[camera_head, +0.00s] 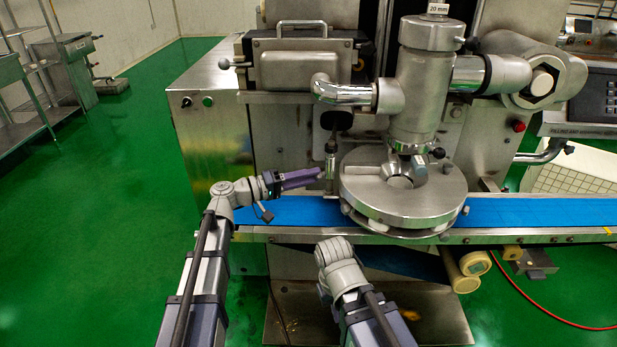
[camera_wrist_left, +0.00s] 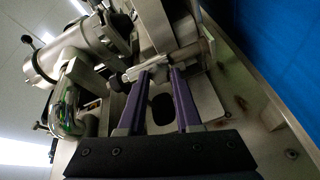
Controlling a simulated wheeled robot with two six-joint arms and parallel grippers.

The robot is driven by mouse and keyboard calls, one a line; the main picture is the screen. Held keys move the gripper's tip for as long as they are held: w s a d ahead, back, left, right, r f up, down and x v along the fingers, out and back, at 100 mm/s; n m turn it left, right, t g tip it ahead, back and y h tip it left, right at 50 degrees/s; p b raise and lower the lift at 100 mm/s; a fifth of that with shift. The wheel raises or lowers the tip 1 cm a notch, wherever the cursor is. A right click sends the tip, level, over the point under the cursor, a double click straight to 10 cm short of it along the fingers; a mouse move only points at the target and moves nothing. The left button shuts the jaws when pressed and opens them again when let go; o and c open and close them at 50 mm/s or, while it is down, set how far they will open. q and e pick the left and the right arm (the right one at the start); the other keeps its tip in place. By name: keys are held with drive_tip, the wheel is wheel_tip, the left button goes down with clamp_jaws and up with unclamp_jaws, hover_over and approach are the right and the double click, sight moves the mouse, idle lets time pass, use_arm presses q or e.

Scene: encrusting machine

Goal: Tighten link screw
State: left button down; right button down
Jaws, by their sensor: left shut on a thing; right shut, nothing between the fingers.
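My left gripper (camera_head: 318,174) has purple fingers and reaches from the left to an upright metal link (camera_head: 331,160) beside the round turntable head. In the left wrist view the two purple fingertips (camera_wrist_left: 161,72) close on a small silvery bar, which I take to be the link screw (camera_wrist_left: 150,67). The fingers hide part of it, and its thread does not show. A dark knob (camera_wrist_left: 116,83) sits at the bar's left end. My right arm's wrist shows low in the middle of the head view, below the conveyor. Its fingers are hidden.
The blue conveyor belt (camera_head: 538,212) runs below the left gripper and under the steel round head (camera_head: 405,205). A polished pipe (camera_head: 342,92) and the machine body (camera_head: 215,140) stand behind. Green floor (camera_head: 110,180) is open at left. A red hose (camera_head: 540,305) lies lower right.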

use_arm(q)
drive_tip(key=m, duration=1)
drive_tip(key=shift+m, duration=0.3)
idle(0.4)
drive_tip(key=c, duration=0.6)
unclamp_jaws()
drive_tip(key=v, duration=0.7)
drive_tip(key=shift+s+a, duration=0.2)
drive_tip(key=shift+a, duration=0.2)
